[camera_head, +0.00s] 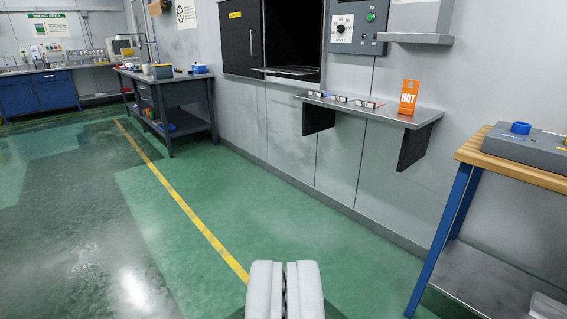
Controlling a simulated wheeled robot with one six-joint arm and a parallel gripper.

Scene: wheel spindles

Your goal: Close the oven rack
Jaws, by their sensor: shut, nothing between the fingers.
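The oven is set in the grey wall at the upper middle, with a dark open cavity (293,35). Its dark door panel (240,38) stands to the left of the opening. The oven rack (288,71) is a thin, pale, flat piece at the bottom of the opening, and its front edge seems to stick out a little. My gripper (285,268) is at the bottom middle, its two pale fingers shut with nothing between them. It is over the green floor, well apart from the oven.
A metal shelf (370,112) with an orange HOT sign (408,97) juts out below the oven. A wood-topped workbench (520,172) stands at right. A dark bench (165,76) stands at back left. The green floor between is clear, with a yellow line (180,200).

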